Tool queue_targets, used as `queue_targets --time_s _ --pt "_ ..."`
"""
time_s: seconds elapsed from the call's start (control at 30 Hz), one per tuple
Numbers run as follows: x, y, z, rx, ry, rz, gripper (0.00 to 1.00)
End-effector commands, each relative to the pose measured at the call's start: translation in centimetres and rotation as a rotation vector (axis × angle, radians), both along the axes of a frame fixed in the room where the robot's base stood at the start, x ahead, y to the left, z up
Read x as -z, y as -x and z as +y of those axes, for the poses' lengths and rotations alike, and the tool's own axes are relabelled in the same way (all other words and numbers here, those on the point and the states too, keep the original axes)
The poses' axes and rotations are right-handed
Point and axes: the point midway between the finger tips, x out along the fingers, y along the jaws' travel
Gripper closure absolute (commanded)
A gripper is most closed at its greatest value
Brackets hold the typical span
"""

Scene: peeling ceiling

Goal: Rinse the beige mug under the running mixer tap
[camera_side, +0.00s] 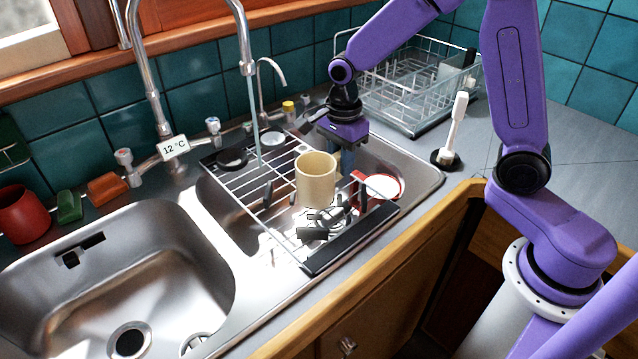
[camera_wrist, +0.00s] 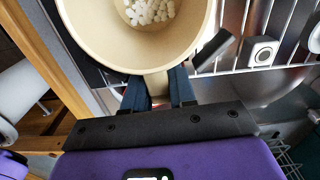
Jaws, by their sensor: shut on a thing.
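The beige mug (camera_side: 316,182) is upright above the rack over the right basin. My gripper (camera_side: 345,158) is shut on it from the right and behind in the side view. In the wrist view the dark fingers (camera_wrist: 160,90) close at the near side of the mug (camera_wrist: 85,22), seemingly on its handle. Several small white pieces (camera_wrist: 148,10) lie on the mug's inside bottom. The mixer tap (camera_side: 247,66) is running; a thin water stream (camera_side: 254,115) falls to the left of the mug, apart from it. The tap's label reads 12 °C.
The left basin (camera_side: 130,275) is empty. A dish drainer (camera_side: 410,112) and white brush (camera_side: 455,125) stand right.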

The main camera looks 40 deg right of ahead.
Motion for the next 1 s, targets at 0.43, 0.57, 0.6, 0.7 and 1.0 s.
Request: queue_targets --time_s 0.43,0.57,0.6,0.7,1.0 --pt "-2.8 -0.1 0.0 0.000 -0.001 -0.003 1.00" --pt "-3.5 -0.1 0.0 0.000 -0.001 -0.003 1.00" --pt "-3.8 -0.1 0.0 -0.001 -0.001 -0.003 1.00" --pt "-4.3 0.0 0.1 -0.001 -0.001 -0.003 1.00" --pt "-4.9 0.0 0.0 0.000 -0.001 -0.001 1.00"
